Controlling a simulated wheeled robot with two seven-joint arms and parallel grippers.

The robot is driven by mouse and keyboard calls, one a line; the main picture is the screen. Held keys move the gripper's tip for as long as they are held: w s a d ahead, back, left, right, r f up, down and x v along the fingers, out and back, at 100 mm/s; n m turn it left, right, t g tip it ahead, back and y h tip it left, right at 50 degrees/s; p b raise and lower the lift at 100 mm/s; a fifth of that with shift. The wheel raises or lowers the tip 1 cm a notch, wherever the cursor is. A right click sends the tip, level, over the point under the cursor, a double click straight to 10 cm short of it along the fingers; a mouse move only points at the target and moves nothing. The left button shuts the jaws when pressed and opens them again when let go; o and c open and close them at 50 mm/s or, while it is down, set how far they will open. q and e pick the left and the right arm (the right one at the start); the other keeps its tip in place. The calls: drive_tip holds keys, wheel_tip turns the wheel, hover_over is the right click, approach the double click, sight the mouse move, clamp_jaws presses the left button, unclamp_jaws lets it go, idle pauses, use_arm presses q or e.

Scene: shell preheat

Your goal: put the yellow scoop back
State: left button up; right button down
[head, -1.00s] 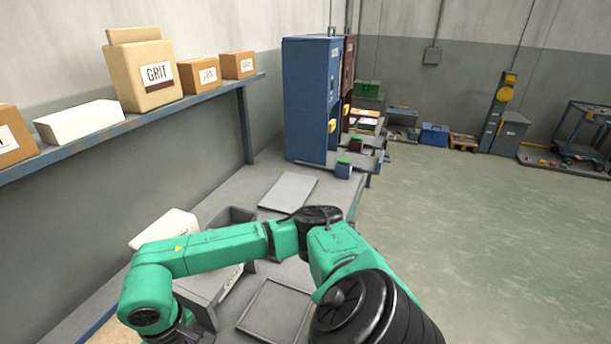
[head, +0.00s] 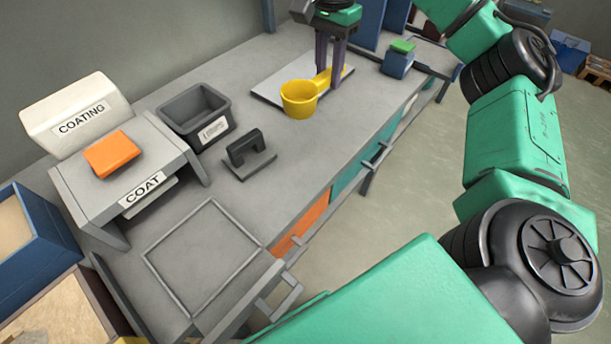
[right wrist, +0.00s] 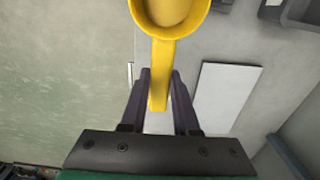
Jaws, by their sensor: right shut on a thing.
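The yellow scoop (head: 299,101) has a round cup and a straight handle. In the head view it appears in front of a pale flat board (head: 268,88) on the grey bench. My right gripper (head: 326,82) is shut on the handle from above. In the right wrist view the handle of the scoop (right wrist: 160,75) lies between the two fingers of the gripper (right wrist: 159,85), with the cup pointing away. The scoop seems held above the bench; its exact height is unclear. My left gripper is not in view.
A dark grey open bin (head: 196,112) and a black-handled plate (head: 247,156) lie left of the scoop. A COAT stand (head: 140,170) carries an orange block (head: 109,154). A blue box with green top (head: 398,62) stands to the right. A framed bench area (head: 203,257) is bare.

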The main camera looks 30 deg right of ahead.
drive_tip(key=b, duration=0.5)
approach(322, 152)
wheel_tip(322, 152, down, 6)
drive_tip(key=shift+r+b, duration=0.1)
drive_tip(key=shift+b, duration=0.45)
drive_tip(key=c, duration=0.7)
unclamp_jaws()
drive_tip(key=shift+o, duration=0.2)
wheel_tip(322, 152, up, 12)
drive_tip(key=p, duration=0.2)
